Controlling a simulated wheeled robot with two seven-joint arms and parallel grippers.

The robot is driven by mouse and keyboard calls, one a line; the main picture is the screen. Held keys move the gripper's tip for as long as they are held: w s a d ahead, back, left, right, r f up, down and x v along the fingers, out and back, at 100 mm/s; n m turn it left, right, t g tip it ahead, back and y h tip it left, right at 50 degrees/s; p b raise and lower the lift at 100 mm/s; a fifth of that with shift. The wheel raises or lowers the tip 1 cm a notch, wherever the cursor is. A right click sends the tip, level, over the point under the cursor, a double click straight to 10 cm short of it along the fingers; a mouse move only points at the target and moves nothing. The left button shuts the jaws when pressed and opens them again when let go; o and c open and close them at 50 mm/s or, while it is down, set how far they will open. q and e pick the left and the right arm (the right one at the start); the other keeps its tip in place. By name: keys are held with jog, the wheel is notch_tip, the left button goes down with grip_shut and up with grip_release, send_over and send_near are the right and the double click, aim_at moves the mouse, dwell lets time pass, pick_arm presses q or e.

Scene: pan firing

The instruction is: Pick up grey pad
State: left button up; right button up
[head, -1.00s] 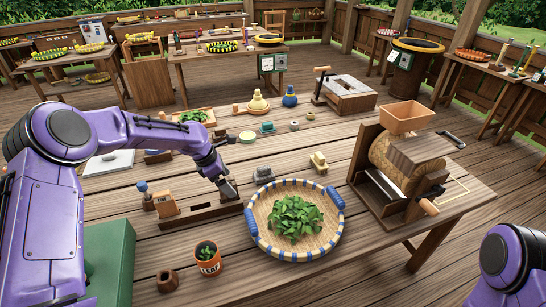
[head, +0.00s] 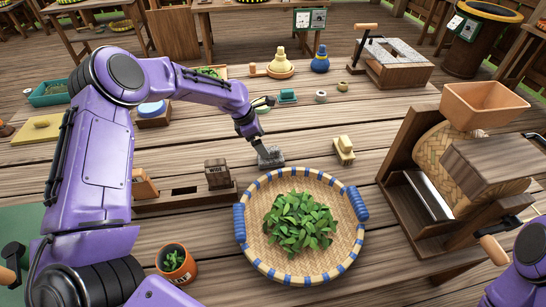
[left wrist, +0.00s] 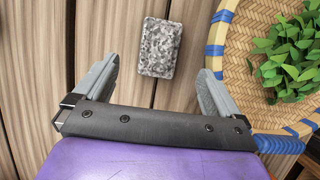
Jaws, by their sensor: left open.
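The grey pad (head: 271,157) is a small speckled grey block lying flat on the wooden table, just behind and left of the woven basket. In the left wrist view the pad (left wrist: 160,46) is fully visible, just past and between the fingers, with bare wood around it. My left gripper (left wrist: 159,72) is open with nothing between its fingers. In the head view my left gripper (head: 262,146) points down over the pad and partly hides it. My right arm shows only as a purple part at the lower right edge; its gripper is not visible.
The woven basket (head: 263,254) with green leaves stands close to the pad. A yellowish block (head: 344,150) is to the pad's right. A wooden stand (head: 157,202) is left, an orange pot (head: 178,263) in front. A wooden machine (head: 421,229) stands at right.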

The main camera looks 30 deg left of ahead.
aim_at(271, 148)
pick_arm(q)
jog(key=p+x, duration=0.1)
jog(key=x, duration=0.6)
jog(key=shift+d+f+p, duration=0.15)
jog(key=shift+f+p, duration=0.2)
jog(key=shift+w+d+f, duration=0.1)
jog(key=shift+w+f, duration=0.05)
jog(key=shift+f, duration=0.25)
jog(key=shift+r, duration=0.1)
jog(key=c, duration=1.5)
notch_tip(271, 148, up, 9)
jog(key=shift+r+b, duration=0.2)
jog(key=shift+b, duration=0.65)
jog(key=shift+r, duration=0.3)
